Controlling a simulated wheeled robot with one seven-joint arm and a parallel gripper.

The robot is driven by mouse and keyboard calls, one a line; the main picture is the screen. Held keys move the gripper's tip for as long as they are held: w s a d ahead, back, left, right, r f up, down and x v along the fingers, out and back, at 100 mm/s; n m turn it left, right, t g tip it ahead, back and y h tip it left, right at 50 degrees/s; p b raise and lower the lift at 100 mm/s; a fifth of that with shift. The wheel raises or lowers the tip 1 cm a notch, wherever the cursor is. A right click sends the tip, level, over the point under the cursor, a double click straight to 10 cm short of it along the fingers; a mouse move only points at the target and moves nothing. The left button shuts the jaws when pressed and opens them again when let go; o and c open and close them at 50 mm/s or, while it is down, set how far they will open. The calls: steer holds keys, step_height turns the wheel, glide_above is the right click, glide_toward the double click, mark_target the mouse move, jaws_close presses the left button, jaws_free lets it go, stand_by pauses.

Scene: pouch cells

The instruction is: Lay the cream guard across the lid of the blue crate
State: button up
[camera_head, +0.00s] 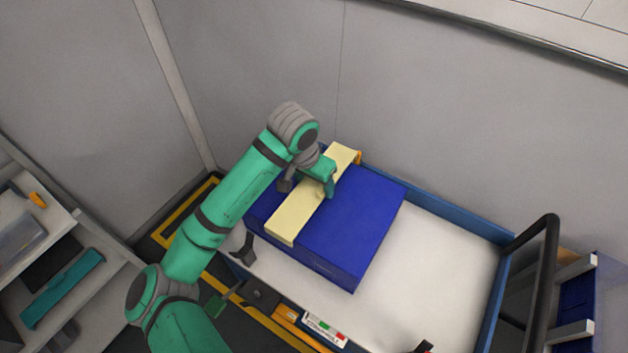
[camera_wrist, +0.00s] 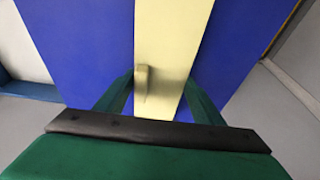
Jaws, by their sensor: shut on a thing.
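The cream guard (camera_head: 297,216) is a long flat strip lying across the top of the blue crate (camera_head: 352,222), left of the lid's middle, running from the back edge to the front edge. My gripper (camera_head: 311,185) is over the guard, shut on it. In the wrist view the guard (camera_wrist: 172,55) runs between the two green fingers (camera_wrist: 152,95), with a small raised cream handle on it. The blue lid (camera_wrist: 85,45) shows on both sides. The guard looks flat on the lid or very close to it; part is hidden by my gripper.
The crate stands on a white cart top (camera_head: 440,255) with a blue rim, free to the right. A black cart handle (camera_head: 545,270) rises at the right. A grey wall is close behind. Shelves (camera_head: 70,265) stand at the left.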

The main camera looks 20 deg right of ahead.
mark_target(307, 196)
steer(key=shift+f, duration=0.1)
steer(key=o, duration=1.1)
steer(key=v, duration=1.3)
steer(key=shift+d, duration=0.1)
